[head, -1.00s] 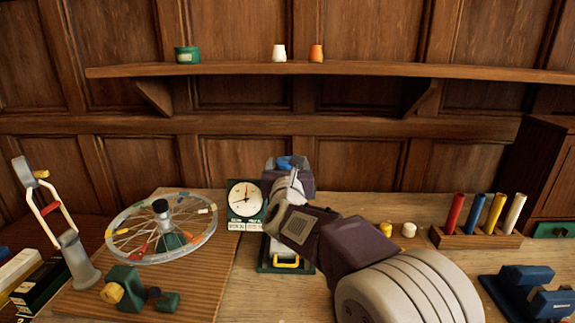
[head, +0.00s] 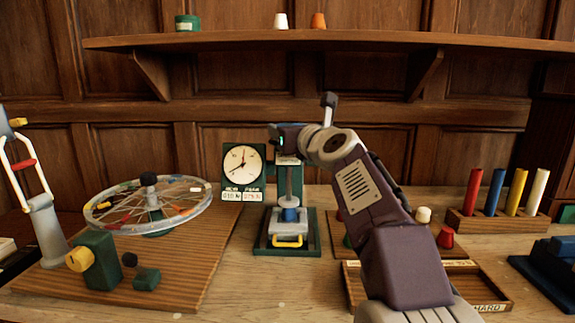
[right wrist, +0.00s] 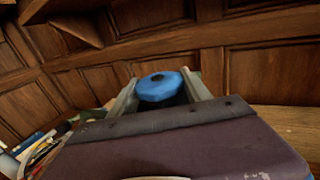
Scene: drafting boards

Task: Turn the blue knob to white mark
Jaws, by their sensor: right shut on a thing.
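The blue knob (right wrist: 165,87) shows in the right wrist view as a faceted blue disc with a dark centre. It sits between the two pale fingers of my right gripper (right wrist: 162,94), which is shut on it. In the head view the right gripper (head: 287,136) is at the top of a small green-based press (head: 262,243), and its body hides most of the knob. A blue cylinder (head: 291,214) stands lower in the press, above a yellow handle. I cannot make out a white mark. My left gripper is not in view.
A dial gauge (head: 241,161) stands just left of the press. Further left is a spoked wheel (head: 148,206) on a wooden board. A tray (head: 480,291) and a rack of coloured cylinders (head: 489,221) lie to the right. A shelf (head: 380,40) runs along the wall above.

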